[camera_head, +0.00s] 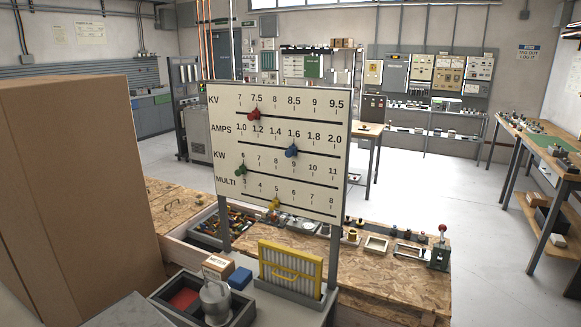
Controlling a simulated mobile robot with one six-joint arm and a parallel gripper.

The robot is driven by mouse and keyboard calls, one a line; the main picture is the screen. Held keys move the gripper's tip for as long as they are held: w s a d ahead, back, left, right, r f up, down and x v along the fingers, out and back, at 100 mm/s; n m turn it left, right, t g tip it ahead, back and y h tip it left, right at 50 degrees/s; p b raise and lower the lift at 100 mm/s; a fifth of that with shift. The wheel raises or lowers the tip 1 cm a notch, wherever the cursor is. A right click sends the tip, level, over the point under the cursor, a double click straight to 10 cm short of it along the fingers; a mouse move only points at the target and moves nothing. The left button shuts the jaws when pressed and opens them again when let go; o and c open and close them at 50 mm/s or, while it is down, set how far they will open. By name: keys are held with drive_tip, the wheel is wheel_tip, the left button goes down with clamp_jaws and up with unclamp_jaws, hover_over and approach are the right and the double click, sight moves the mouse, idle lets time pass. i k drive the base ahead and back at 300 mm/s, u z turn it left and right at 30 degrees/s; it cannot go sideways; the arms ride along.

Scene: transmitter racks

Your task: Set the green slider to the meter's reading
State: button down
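The white slider board (330,130) stands upright on two posts in the middle, with rows marked KV, AMPS, KW and MULTI. The green slider (240,170) sits on the KW row at its left end, near the 6. The red slider (254,114) is near 7.5 on KV. The blue slider (291,151) is near 1.6 on AMPS. The yellow slider (275,203) is near 5 on MULTI. A small box (216,268) that seems lettered METER stands below the board; no reading can be made out.
A tall cardboard box (75,190) blocks the left side. Below the board are a dark tray (166,310) with a grey metal object (215,300), a blue block (239,278) and a yellow-framed filter (290,270). A chipboard bench (415,265) with small parts is behind. Open floor (440,190) lies right.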

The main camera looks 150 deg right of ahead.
sight(242, 169)
drive_tip(key=z, duration=1)
drive_tip(key=i, duration=0.35)
drive_tip(key=u, duration=0.5)
drive_tip(key=k, duration=0.2)
drive_tip(key=z, duration=2.25)
drive_tip(key=k, duration=0.2)
drive_tip(key=z, duration=1.55)
